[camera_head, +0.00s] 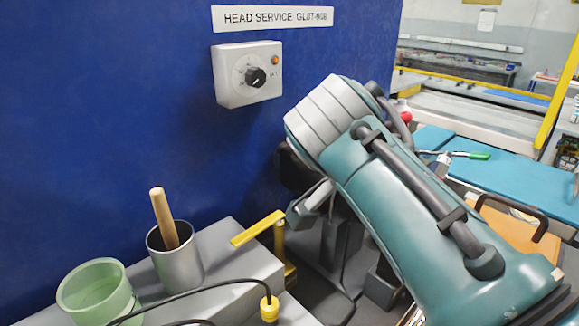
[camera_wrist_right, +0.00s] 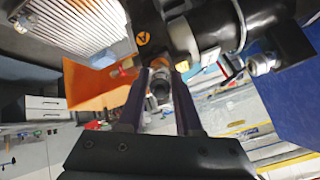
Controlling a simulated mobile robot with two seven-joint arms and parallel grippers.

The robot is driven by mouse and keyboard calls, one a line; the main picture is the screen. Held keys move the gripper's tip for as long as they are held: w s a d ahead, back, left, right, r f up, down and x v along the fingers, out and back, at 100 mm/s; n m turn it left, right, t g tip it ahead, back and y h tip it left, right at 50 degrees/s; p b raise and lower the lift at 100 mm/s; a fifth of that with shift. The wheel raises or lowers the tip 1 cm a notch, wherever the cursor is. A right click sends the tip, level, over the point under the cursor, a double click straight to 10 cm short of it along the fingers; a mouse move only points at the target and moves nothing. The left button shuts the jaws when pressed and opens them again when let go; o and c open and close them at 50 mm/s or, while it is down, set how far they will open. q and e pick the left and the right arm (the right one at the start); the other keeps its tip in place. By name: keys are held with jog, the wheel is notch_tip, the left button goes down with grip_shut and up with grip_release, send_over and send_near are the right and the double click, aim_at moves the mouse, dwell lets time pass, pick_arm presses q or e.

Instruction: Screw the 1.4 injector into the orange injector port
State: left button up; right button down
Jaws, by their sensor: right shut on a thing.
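In the right wrist view my right gripper (camera_wrist_right: 162,75) points at a black assembly. It is shut on a small round metallic part, probably the injector (camera_wrist_right: 160,88); its 1.4 marking cannot be read. The held part is close to a black block with an orange mark (camera_wrist_right: 143,39), possibly the orange injector port's place. Whether they touch or are threaded together cannot be told. In the head view my teal right arm hides the work area, and the injector and port cannot be made out there. My left gripper is in neither view.
A blue panel (camera_head: 110,100) carries a white dial box (camera_head: 247,88). A green bowl (camera_head: 95,295) and a metal cup (camera_head: 175,262) with a wooden handle stand on the grey ledge, beside a yellow bracket (camera_head: 258,230). An orange panel (camera_wrist_right: 88,90) lies close left of my right gripper.

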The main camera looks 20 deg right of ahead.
jog(key=m+b, duration=0.1)
jog(key=m, duration=0.1)
jog(key=m+b, duration=0.2)
jog(key=shift+a+f, duration=0.1)
jog(key=shift+f, duration=0.1)
jog(key=shift+c, duration=2.2)
grip_release()
jog(key=shift+r, duration=0.2)
